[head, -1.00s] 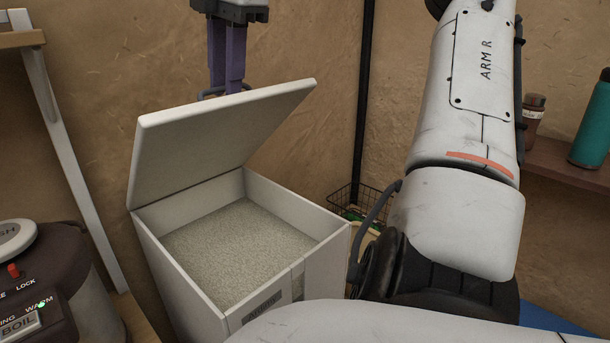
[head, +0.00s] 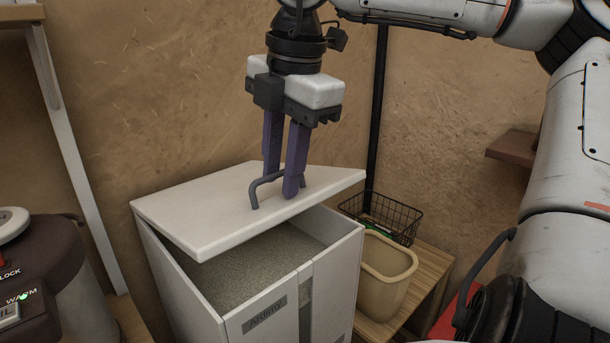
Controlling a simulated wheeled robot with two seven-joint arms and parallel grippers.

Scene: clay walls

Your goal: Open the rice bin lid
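The rice bin (head: 338,278) is a white box with a label on its front, and pale rice (head: 250,265) shows inside. Its white lid (head: 190,212) is partly open at a low tilt, hinged at the back, with its front edge raised above the rim. A grey bar handle (head: 256,192) stands on top of the lid. My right gripper (head: 282,182) points down over the lid. Its purple fingers sit on either side of the handle bar, close together, and appear shut on it. My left gripper is not in view.
A dark cooker (head: 50,262) with buttons stands at the left. Right of the bin are a beige tub (head: 388,268) and a black wire basket (head: 395,215) on a wooden surface (head: 432,268). A clay wall (head: 170,90) rises behind, with a dark post (head: 376,110).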

